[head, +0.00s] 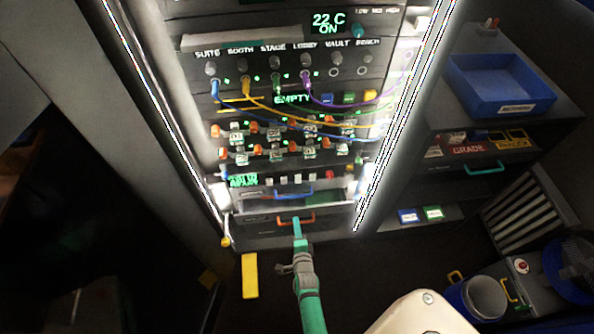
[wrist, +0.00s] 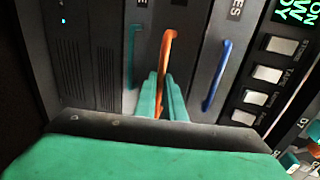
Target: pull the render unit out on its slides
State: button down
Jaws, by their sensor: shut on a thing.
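My gripper (wrist: 163,98) is shut on an upright-looking orange handle (wrist: 167,62) in the wrist view, with one teal finger on each side of it. In the head view the orange handle (head: 284,223) is on a dark front low in the rack, and my gripper (head: 297,224) reaches it from below. No label reading "render" can be made out, so I cannot tell from lettering which front is the render unit. The front with the orange handle looks about level with its neighbours in the wrist view.
A blue handle (wrist: 216,75) is close on one side of the orange one and a teal handle (wrist: 131,55) on the other. Cables (head: 320,121) hang across the rack higher up. A yellow piece (head: 249,275) and a bucket (head: 486,296) are low down.

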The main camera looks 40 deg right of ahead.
jog(key=shift+r, duration=0.1)
jog(key=s+a, duration=0.3)
jog(key=s, duration=0.2)
jog(key=shift+s+a, duration=0.3)
jog(key=shift+s, duration=0.1)
dwell(0.7)
jog(key=s+a, duration=0.3)
jog(key=s, duration=0.3)
jog(key=shift+a, duration=0.35)
dwell(0.9)
dwell(0.4)
jog(key=s+a, duration=0.3)
jog(key=s, duration=0.3)
jog(key=shift+a, duration=0.35)
dwell(0.5)
jog(key=s+a, duration=0.3)
jog(key=s, duration=0.2)
dwell(1.2)
jog(key=shift+s+a, duration=0.1)
